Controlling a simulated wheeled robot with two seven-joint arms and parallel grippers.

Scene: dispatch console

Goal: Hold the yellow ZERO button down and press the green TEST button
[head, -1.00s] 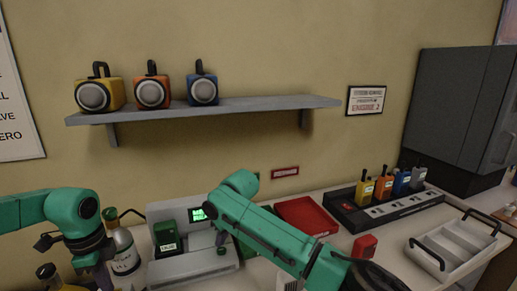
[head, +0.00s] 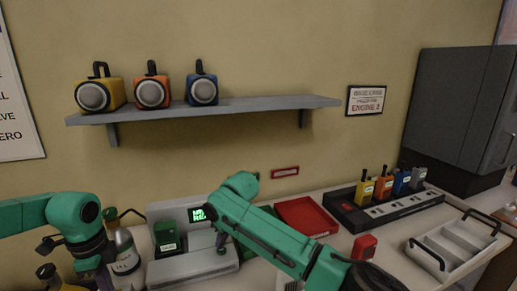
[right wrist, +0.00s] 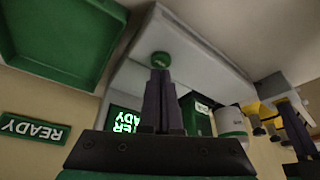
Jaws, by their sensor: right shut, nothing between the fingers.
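The grey console (head: 180,270) stands on the counter with a lit green screen (head: 198,214), its text partly cut off by my right arm. In the head view this gripper (head: 221,248) is low over the console. My left gripper (head: 104,279) is at the lower left edge, its fingers partly cut off. I cannot make out the yellow button.
A red tray (head: 306,217), a red block (head: 364,247), a charger rack (head: 385,212) and a white divided tray (head: 452,252) lie to the right.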

